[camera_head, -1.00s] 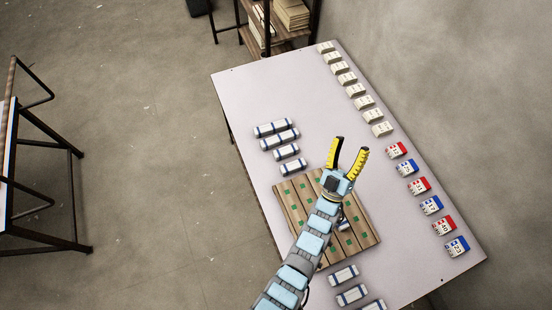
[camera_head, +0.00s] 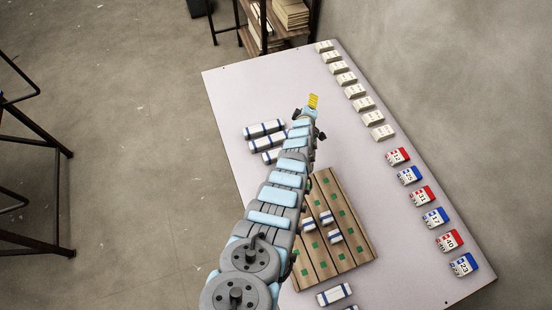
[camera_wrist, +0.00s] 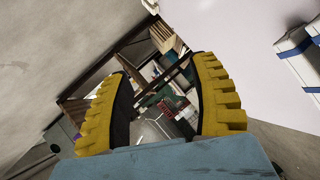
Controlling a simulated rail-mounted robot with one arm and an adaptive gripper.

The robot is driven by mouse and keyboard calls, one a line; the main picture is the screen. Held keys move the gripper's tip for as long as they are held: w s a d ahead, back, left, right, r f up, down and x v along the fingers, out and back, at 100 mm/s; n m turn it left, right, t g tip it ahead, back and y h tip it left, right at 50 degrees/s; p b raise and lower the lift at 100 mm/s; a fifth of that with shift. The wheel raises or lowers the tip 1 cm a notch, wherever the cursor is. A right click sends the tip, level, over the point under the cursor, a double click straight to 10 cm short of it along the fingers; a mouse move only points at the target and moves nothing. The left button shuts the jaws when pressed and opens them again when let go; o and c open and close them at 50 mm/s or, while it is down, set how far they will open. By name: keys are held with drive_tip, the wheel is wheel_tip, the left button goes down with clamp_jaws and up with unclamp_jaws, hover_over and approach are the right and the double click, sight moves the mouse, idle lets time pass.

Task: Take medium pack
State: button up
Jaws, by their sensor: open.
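White packs with blue bands lie in a row on the left of the table, at differing lengths; the upper ones show at the far pack (camera_head: 263,129) and the pack below it (camera_head: 267,143), and my arm partly covers them. I cannot tell which pack is the medium one. My gripper (camera_head: 313,102) is up and right of these packs, apart from them. In the wrist view my gripper (camera_wrist: 163,65) has its yellow fingers spread with nothing between them, and banded packs (camera_wrist: 297,43) show at the right edge.
A wooden pallet (camera_head: 350,245) with green squares holds small banded packs (camera_head: 335,236). Another pack (camera_head: 334,294) lies near the front. Cream packs (camera_head: 355,91) and red and blue numbered blocks (camera_head: 422,195) line the right edge. A shelf (camera_head: 285,38) stands behind the table (camera_head: 230,90).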

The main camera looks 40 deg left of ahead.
drive_tip(key=s+a+f+n+g+h+b, duration=0.2)
drive_tip(key=s+a+f+n+g+b, duration=0.1)
drive_tip(key=a+f, duration=0.1)
drive_tip(key=n+g+h+b, duration=0.5)
drive_tip(key=n+h+b, duration=0.2)
approach(275, 153)
drive_tip(key=shift+b+x, duration=0.8)
drive_tip(key=shift+x, duration=2.25)
drive_tip(key=shift+d, duration=0.2)
drive_tip(key=shift+w+f+t+b, duration=0.25)
drive_tip(key=shift+f+b, duration=0.25)
drive_tip(key=shift+f, duration=0.3)
drive_tip(key=b+x, duration=0.3)
drive_tip(key=shift+f, duration=0.25)
